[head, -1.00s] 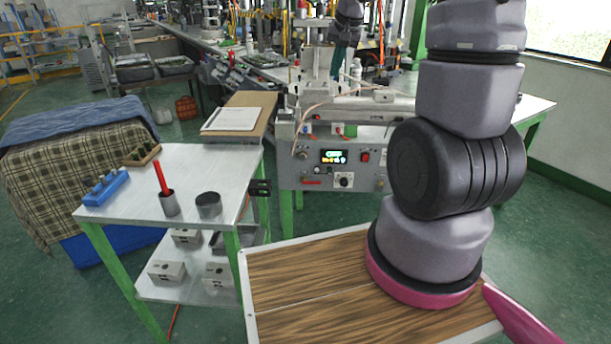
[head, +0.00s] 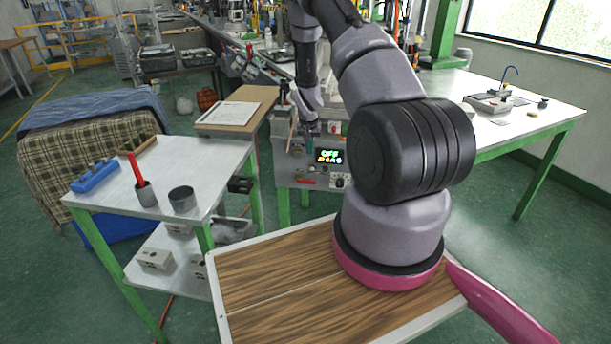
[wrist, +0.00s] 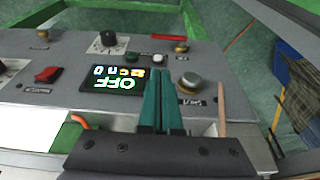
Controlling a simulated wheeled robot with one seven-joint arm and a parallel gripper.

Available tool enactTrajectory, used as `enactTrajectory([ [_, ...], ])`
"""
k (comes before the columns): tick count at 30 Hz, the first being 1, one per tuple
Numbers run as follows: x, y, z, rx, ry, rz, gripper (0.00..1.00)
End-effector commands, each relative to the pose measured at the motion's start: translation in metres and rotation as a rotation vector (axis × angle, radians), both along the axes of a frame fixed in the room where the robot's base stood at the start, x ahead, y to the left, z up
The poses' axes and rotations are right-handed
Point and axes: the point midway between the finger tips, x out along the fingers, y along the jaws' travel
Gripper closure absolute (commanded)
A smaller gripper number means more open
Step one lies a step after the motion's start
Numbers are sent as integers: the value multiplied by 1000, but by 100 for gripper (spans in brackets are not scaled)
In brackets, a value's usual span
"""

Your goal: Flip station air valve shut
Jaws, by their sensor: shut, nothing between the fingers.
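The grey station panel (head: 290,172) stands beyond my wooden top; it shows upside down in the wrist view (wrist: 215,62). A red lever with a brass fitting (wrist: 177,42) sits near the panel's far edge at upper right in the wrist view, and as a red bar (head: 306,181) at lower left of the panel in the head view. I cannot tell for sure that it is the air valve. My gripper (wrist: 162,75) is shut and empty, its teal fingers over the panel between the lit display and a silver knob (wrist: 190,82). They appear apart from the lever.
The display (wrist: 113,80) reads OFF. A red switch (wrist: 47,74) and a black knob (wrist: 107,40) are beside it. A pinkish tube (wrist: 222,108) rises right of the fingers. A metal side table (head: 215,160) stands left, a long white table (head: 540,110) right.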

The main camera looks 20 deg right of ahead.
Motion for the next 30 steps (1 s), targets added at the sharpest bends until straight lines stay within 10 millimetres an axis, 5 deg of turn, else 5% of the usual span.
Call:
enactTrajectory([
  [16, 1, -3, -14, -4, 4, 0, 100],
  [30, 22, -17, -103, -3, 4, 0, 100],
])
